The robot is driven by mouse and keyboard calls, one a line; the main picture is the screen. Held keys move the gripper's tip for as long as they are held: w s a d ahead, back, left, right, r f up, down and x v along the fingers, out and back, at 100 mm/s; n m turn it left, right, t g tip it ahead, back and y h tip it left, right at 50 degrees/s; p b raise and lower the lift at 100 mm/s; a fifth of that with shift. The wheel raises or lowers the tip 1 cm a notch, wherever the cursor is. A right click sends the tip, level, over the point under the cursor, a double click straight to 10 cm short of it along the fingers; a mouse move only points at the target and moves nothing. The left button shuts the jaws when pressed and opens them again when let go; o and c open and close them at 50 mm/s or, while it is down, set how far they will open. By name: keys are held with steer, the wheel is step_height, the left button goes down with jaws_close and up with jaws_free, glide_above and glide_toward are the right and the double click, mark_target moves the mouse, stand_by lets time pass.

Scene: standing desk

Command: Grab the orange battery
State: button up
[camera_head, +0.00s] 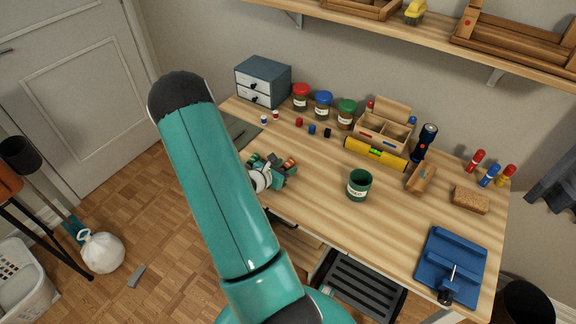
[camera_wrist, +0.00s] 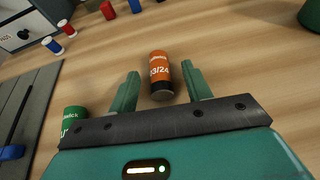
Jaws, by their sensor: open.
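The fingers are open. In the head view my gripper (camera_head: 272,175) is over the left part of the desk, and the orange battery (camera_head: 290,162) shows as a small orange patch beside it, partly hidden.
A green battery (camera_wrist: 74,118) stands left of my gripper, close to the grey mat (camera_wrist: 28,110). Small red and blue pieces (camera_wrist: 107,10) lie farther back. A green cup (camera_head: 359,186) stands to the right. The wood between is clear.

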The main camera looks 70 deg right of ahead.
steer(key=shift+d+f, duration=0.15)
steer(key=shift+d, duration=0.15)
jaws_close()
